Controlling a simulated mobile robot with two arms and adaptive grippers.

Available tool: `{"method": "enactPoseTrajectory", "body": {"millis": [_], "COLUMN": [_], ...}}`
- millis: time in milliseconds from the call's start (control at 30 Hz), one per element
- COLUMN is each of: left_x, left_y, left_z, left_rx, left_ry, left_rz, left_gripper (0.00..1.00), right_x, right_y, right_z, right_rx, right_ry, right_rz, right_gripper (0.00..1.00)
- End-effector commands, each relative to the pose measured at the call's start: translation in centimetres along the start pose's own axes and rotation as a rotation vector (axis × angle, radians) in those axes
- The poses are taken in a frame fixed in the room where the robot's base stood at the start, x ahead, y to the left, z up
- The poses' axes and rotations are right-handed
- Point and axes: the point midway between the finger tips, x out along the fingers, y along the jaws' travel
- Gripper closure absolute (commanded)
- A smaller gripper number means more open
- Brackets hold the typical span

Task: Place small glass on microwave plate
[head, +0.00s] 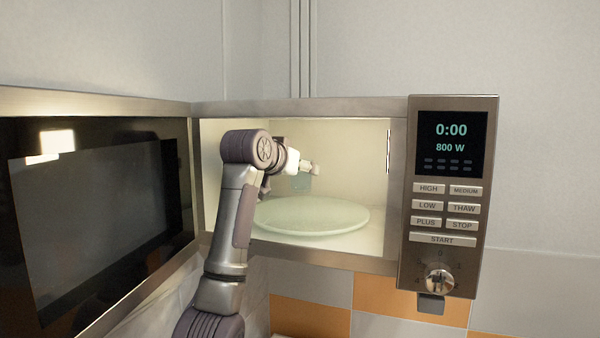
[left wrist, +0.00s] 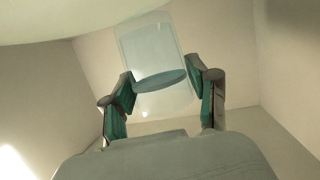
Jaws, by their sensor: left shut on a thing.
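The small glass (head: 301,184) is clear and faintly bluish, inside the lit microwave above the round glass plate (head: 312,216). In the left wrist view the glass (left wrist: 148,48) sits between my fingers. My left gripper (head: 310,168) reaches into the microwave and is shut on the glass; its two green-padded fingers (left wrist: 160,90) are on either side of it. The plate (left wrist: 70,18) also shows at the top left of the wrist view. I cannot tell whether the glass touches the plate. My right gripper is not in view.
The microwave door (head: 95,205) stands open on the left, close to my left arm. The control panel (head: 447,195) on the right reads 0:00 and 800 W. The plate's front and right are clear. The microwave walls and ceiling closely surround the gripper.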

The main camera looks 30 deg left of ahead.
Motion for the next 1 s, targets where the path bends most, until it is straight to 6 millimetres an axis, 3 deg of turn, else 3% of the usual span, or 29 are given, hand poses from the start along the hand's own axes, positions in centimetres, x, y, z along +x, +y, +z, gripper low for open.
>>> {"method": "enactPoseTrajectory", "body": {"millis": [133,333,733,767,900,1000], "left_x": [0.5,1.1,1.4,1.4,1.4,1.4], "left_y": [-0.2,-0.2,-0.2,-0.2,-0.2,-0.2], "left_z": [0.5,2.8,3.6,3.7,3.6,3.6], "left_rx": [0.001,0.001,0.0,0.0,0.0,0.0], "left_ry": [-0.001,0.0,0.002,0.0,0.0,0.0], "left_rz": [0.0,0.001,0.0,0.001,0.001,0.001], "left_gripper": [0.87,0.87,0.87,0.39,0.16,0.16], "right_x": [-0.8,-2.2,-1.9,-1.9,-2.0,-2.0], "right_y": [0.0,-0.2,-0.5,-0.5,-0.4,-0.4], "right_z": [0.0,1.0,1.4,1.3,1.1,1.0], "right_rx": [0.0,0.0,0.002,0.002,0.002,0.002], "right_ry": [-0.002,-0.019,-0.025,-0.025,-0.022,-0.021], "right_rz": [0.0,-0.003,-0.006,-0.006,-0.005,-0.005], "right_gripper": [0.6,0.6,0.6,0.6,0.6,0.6]}}
